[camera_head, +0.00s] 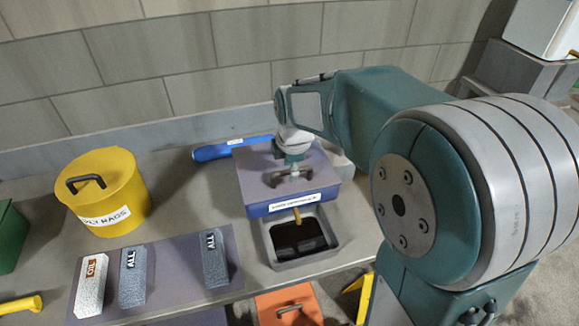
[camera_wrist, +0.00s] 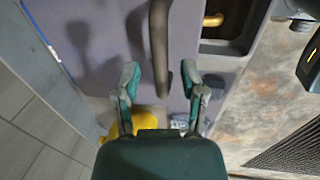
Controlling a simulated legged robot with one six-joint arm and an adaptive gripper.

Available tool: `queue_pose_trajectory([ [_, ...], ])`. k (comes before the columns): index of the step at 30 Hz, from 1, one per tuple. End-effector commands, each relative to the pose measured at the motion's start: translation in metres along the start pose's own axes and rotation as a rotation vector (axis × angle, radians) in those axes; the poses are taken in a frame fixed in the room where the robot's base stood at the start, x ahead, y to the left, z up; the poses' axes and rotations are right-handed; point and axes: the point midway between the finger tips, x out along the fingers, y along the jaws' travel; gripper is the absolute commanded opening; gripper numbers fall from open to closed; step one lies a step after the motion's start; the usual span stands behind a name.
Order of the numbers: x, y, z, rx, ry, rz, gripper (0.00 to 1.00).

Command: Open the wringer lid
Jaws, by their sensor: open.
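The wringer lid (camera_head: 322,180) is a purple-grey slab with a blue front edge and a white label, lying flat over the back of a grey bin (camera_head: 335,235). It also shows in the wrist view (camera_wrist: 110,20). Its dark bar handle (camera_wrist: 160,40) stands up from the top. My gripper (camera_head: 291,168) is above the lid at the handle. In the wrist view my gripper (camera_wrist: 161,77) is open, its fingers on either side of the handle's near end. I cannot tell whether they touch it.
A yellow rag can (camera_head: 125,210) stands at the left. Several labelled grey blocks (camera_head: 133,275) lie on a mat. A blue cylinder (camera_head: 215,152) lies behind the lid. A tan peg (camera_head: 297,215) is at the lid's front, above the bin's dark opening. An orange lid (camera_head: 285,310) is in front.

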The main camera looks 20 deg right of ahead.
Motion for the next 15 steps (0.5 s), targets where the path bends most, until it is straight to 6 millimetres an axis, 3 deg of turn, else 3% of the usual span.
queue_pose_trajectory([
  [3, -0.0002, -0.0001, -0.0002, 0.001, 0.000, 0.000, 0.53],
  [4, -0.0002, -0.0001, -0.0007, 0.001, -0.001, 0.000, 0.44],
  [7, -0.0002, -0.0001, -0.0023, 0.001, -0.002, 0.000, 0.00],
  [15, -0.0006, 0.0002, -0.0042, 0.000, -0.001, -0.001, 0.00],
])
